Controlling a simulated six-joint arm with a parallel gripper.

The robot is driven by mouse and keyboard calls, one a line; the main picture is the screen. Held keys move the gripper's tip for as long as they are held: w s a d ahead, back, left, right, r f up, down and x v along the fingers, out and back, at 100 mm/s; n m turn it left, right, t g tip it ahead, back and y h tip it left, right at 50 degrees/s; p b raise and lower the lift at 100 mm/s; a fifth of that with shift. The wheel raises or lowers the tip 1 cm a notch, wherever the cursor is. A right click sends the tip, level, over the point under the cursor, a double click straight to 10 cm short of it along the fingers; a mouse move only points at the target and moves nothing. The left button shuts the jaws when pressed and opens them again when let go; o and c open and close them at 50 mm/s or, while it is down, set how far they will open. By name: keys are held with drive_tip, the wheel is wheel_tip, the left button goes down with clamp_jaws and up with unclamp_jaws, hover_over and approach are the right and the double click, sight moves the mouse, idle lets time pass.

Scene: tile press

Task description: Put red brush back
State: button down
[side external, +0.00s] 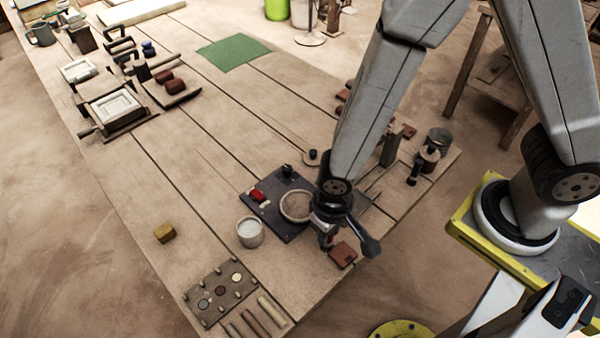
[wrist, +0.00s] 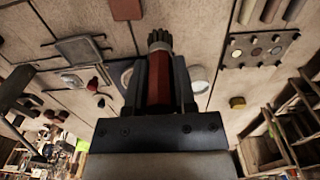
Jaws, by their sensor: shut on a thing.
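In the wrist view, the red brush (wrist: 158,92) is between the two dark fingers of my gripper (wrist: 160,85), which is shut on its red handle. Its dark bristles (wrist: 159,40) point away from the wrist past a pale metal band. In the side view, my gripper (side external: 326,232) is over the near right part of the table, beside a dark board (side external: 283,228) and near a red-brown tile (side external: 343,254). I cannot make out the brush clearly in that view.
A round ring (side external: 297,206) and a small red piece (side external: 257,195) are on the dark board. A white cup (side external: 250,233) stands left of it. A pegged tray (side external: 220,293) and yellow block (side external: 164,232) lie nearer left. The table's middle is mostly clear.

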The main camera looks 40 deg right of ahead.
drive_tip(key=w+a+f, duration=0.4)
drive_tip(key=w+f, duration=0.4)
drive_tip(key=w, duration=0.1)
drive_tip(key=shift+w+a, duration=0.15)
drive_tip(key=shift+a, duration=0.15)
drive_tip(key=shift+w+a+f, duration=0.15)
drive_tip(key=shift+w+f, duration=0.1)
drive_tip(key=shift+f, duration=1.6)
drive_tip(key=shift+f, duration=0.1)
drive_tip(key=shift+c, duration=2.2)
unclamp_jaws()
